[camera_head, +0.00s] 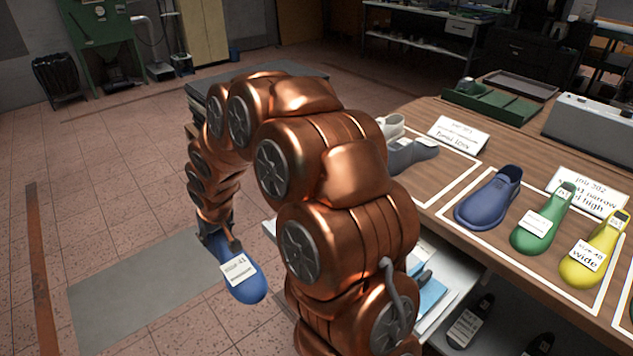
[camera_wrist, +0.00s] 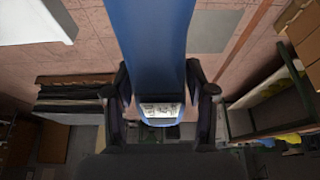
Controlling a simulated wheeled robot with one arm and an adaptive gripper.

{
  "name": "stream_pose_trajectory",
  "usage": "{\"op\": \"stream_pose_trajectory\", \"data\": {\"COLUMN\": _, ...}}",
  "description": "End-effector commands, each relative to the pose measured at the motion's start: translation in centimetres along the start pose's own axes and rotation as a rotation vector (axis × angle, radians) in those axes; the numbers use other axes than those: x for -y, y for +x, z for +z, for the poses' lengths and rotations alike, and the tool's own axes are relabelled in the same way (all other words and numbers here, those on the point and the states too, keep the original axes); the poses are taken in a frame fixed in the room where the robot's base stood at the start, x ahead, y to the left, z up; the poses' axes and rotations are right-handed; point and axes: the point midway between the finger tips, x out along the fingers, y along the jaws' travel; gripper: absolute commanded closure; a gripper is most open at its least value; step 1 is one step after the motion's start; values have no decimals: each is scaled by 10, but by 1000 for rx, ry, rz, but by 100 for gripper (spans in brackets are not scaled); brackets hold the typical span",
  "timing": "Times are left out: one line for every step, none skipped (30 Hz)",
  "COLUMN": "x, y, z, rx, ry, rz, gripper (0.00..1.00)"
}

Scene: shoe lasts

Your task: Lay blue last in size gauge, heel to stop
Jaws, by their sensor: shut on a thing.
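My gripper (camera_head: 224,240) hangs low at the left, over the floor and clear of the workbench. A second blue shoe-shaped piece (camera_head: 488,203) lies on the bench. I cannot clearly pick out the size gauge.
On the wooden workbench (camera_head: 452,112), a green last (camera_head: 541,222) and a yellow last (camera_head: 597,250) lie in white outlines beside cards. A grey last (camera_head: 412,153), a green tray (camera_head: 490,103) and a grey box (camera_head: 592,127) stand farther back. Shelves are below. Open floor lies left.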

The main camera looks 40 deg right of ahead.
Motion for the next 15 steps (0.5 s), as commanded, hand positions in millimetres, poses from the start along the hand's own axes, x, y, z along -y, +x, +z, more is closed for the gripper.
{"op": "stream_pose_trajectory", "data": {"x": -19, "y": 1, "z": -5, "rx": -3, "ry": 7, "rz": 4, "gripper": 100}}
{"op": "stream_pose_trajectory", "data": {"x": -30, "y": 0, "z": -8, "rx": -2, "ry": 6, "rz": 5, "gripper": 100}}
{"op": "stream_pose_trajectory", "data": {"x": -45, "y": 0, "z": -10, "rx": -1, "ry": 4, "rz": 5, "gripper": 100}}
{"op": "stream_pose_trajectory", "data": {"x": -58, "y": -1, "z": -11, "rx": 2, "ry": 3, "rz": 6, "gripper": 100}}
{"op": "stream_pose_trajectory", "data": {"x": -71, "y": -2, "z": -12, "rx": 4, "ry": 2, "rz": 8, "gripper": 100}}
{"op": "stream_pose_trajectory", "data": {"x": -88, "y": -4, "z": -14, "rx": 4, "ry": 1, "rz": 8, "gripper": 100}}
{"op": "stream_pose_trajectory", "data": {"x": -101, "y": -6, "z": -14, "rx": 4, "ry": 0, "rz": 8, "gripper": 100}}
{"op": "stream_pose_trajectory", "data": {"x": -114, "y": -7, "z": -13, "rx": 6, "ry": 0, "rz": 8, "gripper": 100}}
{"op": "stream_pose_trajectory", "data": {"x": -131, "y": -9, "z": -11, "rx": 11, "ry": 0, "rz": 8, "gripper": 100}}
{"op": "stream_pose_trajectory", "data": {"x": -144, "y": -11, "z": -10, "rx": 10, "ry": 2, "rz": 8, "gripper": 100}}
{"op": "stream_pose_trajectory", "data": {"x": -158, "y": -13, "z": -9, "rx": 8, "ry": 4, "rz": 8, "gripper": 100}}
{"op": "stream_pose_trajectory", "data": {"x": -176, "y": -16, "z": -7, "rx": 7, "ry": 3, "rz": 9, "gripper": 100}}
{"op": "stream_pose_trajectory", "data": {"x": -188, "y": -18, "z": -3, "rx": 10, "ry": 4, "rz": 8, "gripper": 100}}
{"op": "stream_pose_trajectory", "data": {"x": -201, "y": -20, "z": 1, "rx": 11, "ry": 6, "rz": 7, "gripper": 100}}
{"op": "stream_pose_trajectory", "data": {"x": -218, "y": -23, "z": 5, "rx": 9, "ry": 8, "rz": 7, "gripper": 100}}
